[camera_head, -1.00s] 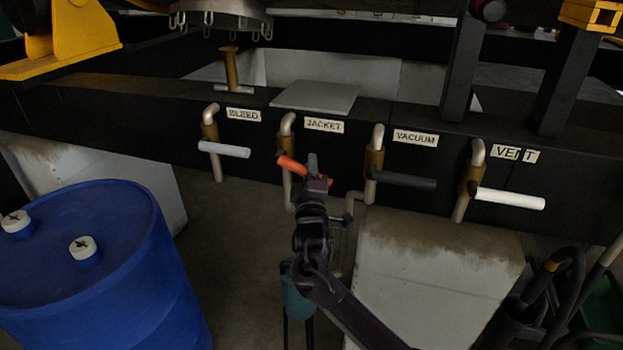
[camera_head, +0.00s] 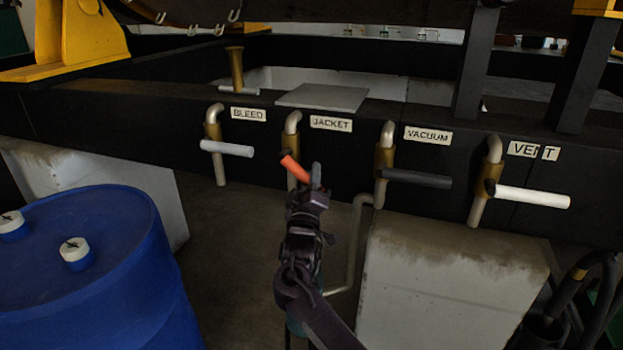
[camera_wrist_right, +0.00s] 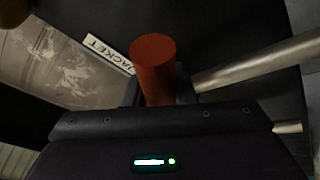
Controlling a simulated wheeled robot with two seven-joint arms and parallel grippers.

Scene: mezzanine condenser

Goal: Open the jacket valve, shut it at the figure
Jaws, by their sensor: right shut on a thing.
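The jacket valve's orange-red handle (camera_head: 292,167) sits below the JACKET label (camera_head: 331,124) on the black beam. Its pipe (camera_head: 291,125) bends down behind the handle. My right gripper (camera_head: 304,180) is shut on the handle, which slopes down to the right between the fingers. In the right wrist view the round end of the handle (camera_wrist_right: 155,60) stands up between the jaws, with the JACKET label (camera_wrist_right: 107,52) beside it. The handle's far part and the valve body are partly hidden by the gripper. My left gripper is not in view.
The white bleed handle (camera_head: 227,148) is to the left. The dark vacuum handle (camera_head: 415,178) and white vent handle (camera_head: 532,196) are to the right. A blue drum (camera_head: 125,240) stands at lower left. A pale block (camera_head: 450,290) stands at lower right.

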